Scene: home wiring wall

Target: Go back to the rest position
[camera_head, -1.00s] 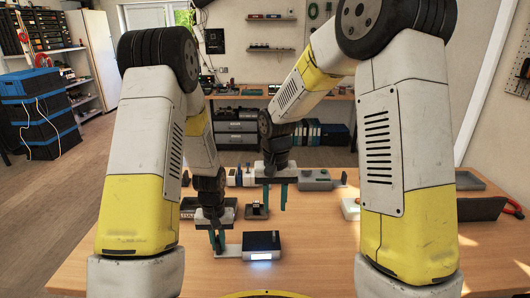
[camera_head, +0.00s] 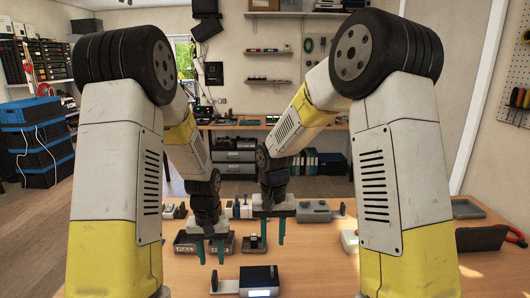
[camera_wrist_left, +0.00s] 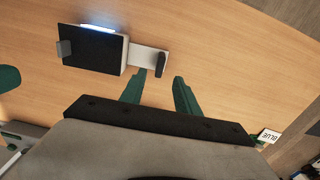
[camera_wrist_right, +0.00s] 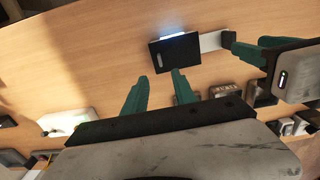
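My left gripper (camera_head: 210,252) hangs above the table, fingers down and apart, with nothing between them. It is behind and to the left of a black device with a lit edge (camera_head: 259,277), clear of it. In the left wrist view the open fingers (camera_wrist_left: 158,85) point toward the white plate (camera_wrist_left: 148,57) beside the device. My right gripper (camera_head: 268,231) hangs to the right of the left one, also open and empty. In the right wrist view bare wood shows between its fingers (camera_wrist_right: 158,82).
The wooden table (camera_head: 320,265) is clear around the device. An open grey bin (camera_head: 187,246), a small dark block (camera_head: 253,244) and a grey box (camera_head: 312,212) stand further back. A dark holder (camera_head: 482,238) and a tray (camera_head: 467,208) are at the right.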

